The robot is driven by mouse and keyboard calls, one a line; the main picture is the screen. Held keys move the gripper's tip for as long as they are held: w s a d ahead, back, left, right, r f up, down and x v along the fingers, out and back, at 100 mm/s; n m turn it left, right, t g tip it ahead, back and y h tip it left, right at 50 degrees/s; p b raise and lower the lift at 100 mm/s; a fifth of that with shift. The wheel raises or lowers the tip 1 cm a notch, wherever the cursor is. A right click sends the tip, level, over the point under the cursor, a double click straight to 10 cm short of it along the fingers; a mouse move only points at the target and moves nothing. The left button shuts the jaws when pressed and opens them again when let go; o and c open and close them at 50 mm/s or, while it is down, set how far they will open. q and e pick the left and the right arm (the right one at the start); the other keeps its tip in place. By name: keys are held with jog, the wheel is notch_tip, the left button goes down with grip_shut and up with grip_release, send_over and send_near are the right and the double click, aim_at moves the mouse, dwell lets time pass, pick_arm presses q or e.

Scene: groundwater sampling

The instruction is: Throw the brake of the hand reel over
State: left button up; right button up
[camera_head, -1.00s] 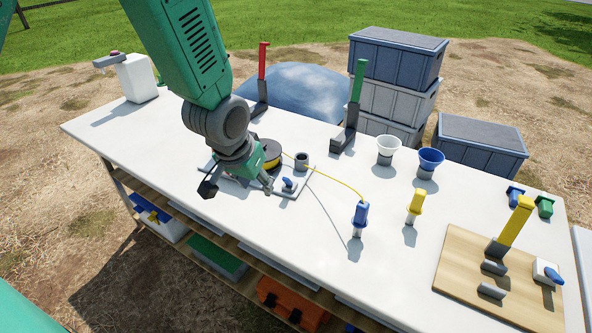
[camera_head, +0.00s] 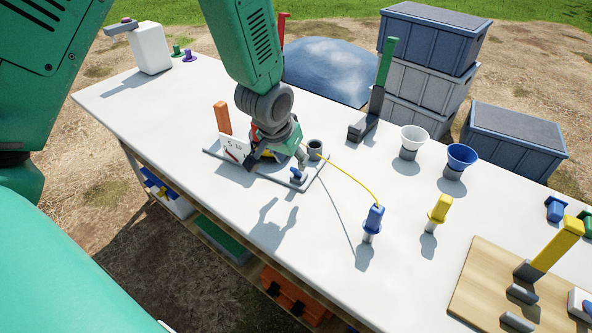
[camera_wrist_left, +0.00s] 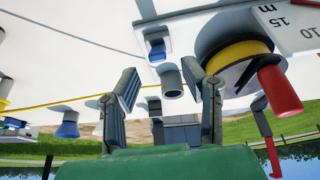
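The hand reel stands on a grey base plate (camera_head: 272,172) and is mostly hidden by my left arm in the head view. In the left wrist view its yellow drum (camera_wrist_left: 238,54) and red crank handle (camera_wrist_left: 280,92) show at the right. A small blue lever (camera_head: 296,173), seemingly the brake, sits on the plate's near right part; it also shows in the left wrist view (camera_wrist_left: 157,49). My left gripper (camera_head: 277,163) is above the plate, beside the lever. Its fingers are apart and empty in the left wrist view (camera_wrist_left: 160,72). My right gripper is out of view.
A white scale board (camera_head: 234,149) and an orange post (camera_head: 222,118) stand at the plate's left. A grey cup (camera_head: 315,149) is by the lever. A yellow line (camera_head: 352,178) runs to a blue-topped piece (camera_head: 374,218). The table front left is clear.

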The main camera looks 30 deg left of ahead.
aim_at(294, 168)
pick_arm(q)
jog(key=x, duration=0.3)
jog(key=shift+s+a, duration=0.1)
jog(key=shift+a, duration=0.05)
jog(key=shift+f, duration=0.35)
jog(key=shift+w+d+f, duration=0.2)
jog(key=shift+w, duration=0.05)
jog(key=shift+w+d, duration=0.1)
jog(key=shift+d, duration=0.1)
